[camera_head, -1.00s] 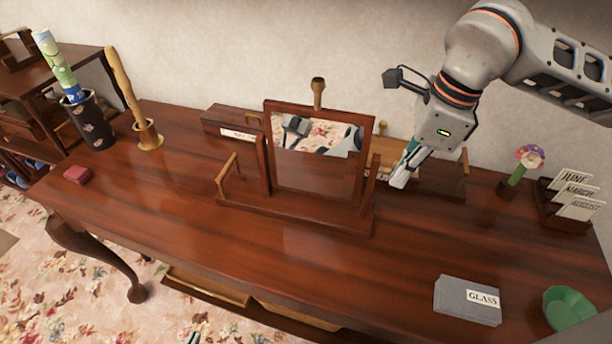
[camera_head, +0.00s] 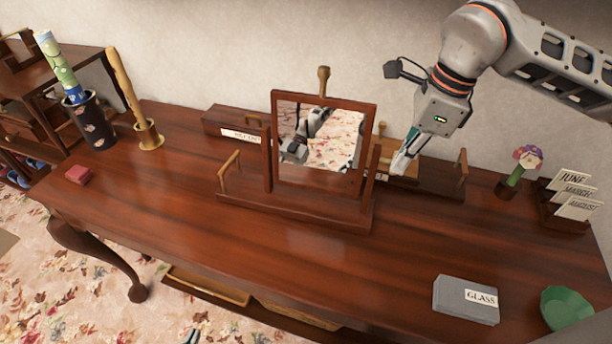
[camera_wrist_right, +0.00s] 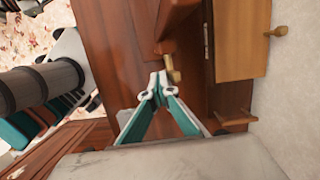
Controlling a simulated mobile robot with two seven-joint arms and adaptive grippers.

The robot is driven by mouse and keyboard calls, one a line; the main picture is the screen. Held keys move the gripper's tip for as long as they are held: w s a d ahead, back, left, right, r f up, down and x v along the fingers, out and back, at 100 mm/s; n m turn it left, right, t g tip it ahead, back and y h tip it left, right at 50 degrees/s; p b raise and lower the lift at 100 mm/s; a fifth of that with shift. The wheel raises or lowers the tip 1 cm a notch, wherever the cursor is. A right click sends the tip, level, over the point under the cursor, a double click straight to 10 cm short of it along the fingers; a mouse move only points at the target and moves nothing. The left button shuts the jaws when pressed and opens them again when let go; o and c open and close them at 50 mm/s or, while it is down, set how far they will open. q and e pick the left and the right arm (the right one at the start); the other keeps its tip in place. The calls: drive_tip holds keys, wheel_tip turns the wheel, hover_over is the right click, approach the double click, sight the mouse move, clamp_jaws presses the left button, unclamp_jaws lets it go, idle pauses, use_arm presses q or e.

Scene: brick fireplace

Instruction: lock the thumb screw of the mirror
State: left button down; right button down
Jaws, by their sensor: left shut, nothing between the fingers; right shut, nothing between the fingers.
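The mirror (camera_head: 326,105) stands in a dark wooden stand (camera_head: 290,210) on the table, its glass reflecting floral carpet and parts of my arm. My right gripper (camera_head: 398,170) is beside the mirror's right post, shut and empty. In the right wrist view its fingertips (camera_wrist_right: 157,80) are together, just left of a small golden-brown thumb screw (camera_wrist_right: 173,72) by a wooden post (camera_wrist_right: 178,22). I cannot tell whether they touch it. The screw is not clear in the head view. Only a tip of my left gripper (camera_head: 192,337) shows at the bottom edge; it is shut.
A wooden box (camera_head: 228,124) and another low wooden piece with a handle (camera_head: 462,168) stand behind the mirror. A grey GLASS box (camera_head: 465,298) and green bowl (camera_head: 566,308) are front right. A flower (camera_head: 524,162) and month cards (camera_head: 574,195) stand far right.

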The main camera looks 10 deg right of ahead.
drive_tip(key=shift+w+d, duration=0.15)
drive_tip(key=shift+w, duration=0.15)
idle(0.4)
drive_tip(key=shift+s+a+r+p, duration=0.1)
drive_tip(key=shift+s+r+p, duration=0.1)
drive_tip(key=shift+r+p, duration=0.45)
drive_tip(key=shift+s+a+r+p, duration=0.15)
drive_tip(key=shift+r+p, duration=0.3)
drive_tip(key=shift+r, duration=0.3)
drive_tip(key=shift+w+d, duration=0.15)
drive_tip(key=shift+w, duration=0.05)
drive_tip(key=shift+w+d, duration=0.2)
drive_tip(key=shift+w, duration=0.15)
drive_tip(key=shift+f, duration=0.25)
drive_tip(key=shift+p, duration=0.4)
